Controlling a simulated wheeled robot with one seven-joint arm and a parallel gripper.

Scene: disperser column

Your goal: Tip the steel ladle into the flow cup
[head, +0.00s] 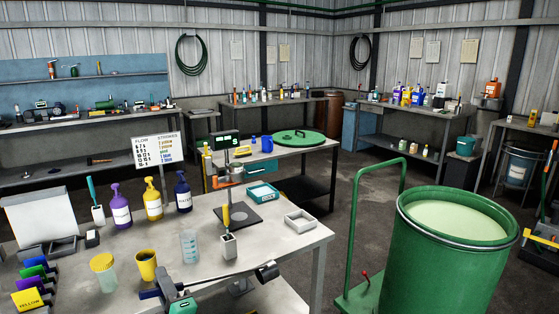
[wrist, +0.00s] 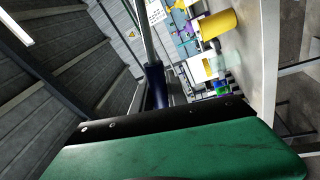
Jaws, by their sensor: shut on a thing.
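My gripper (head: 163,292) is shut on the dark blue handle of the steel ladle (head: 222,276), at the near edge of the bench. The ladle's thin rod runs right, rising slightly, to its small bowl (head: 267,271) beyond the bench's right part. The bowl looks tilted; its contents cannot be made out. A small grey round piece on a stem (head: 240,287) stands just below the rod, left of the bowl; it may be the flow cup, but I cannot be sure. The wrist view shows the blue handle (wrist: 155,85) upright in my gripper (wrist: 155,104).
A large green drum (head: 440,260) is at right.

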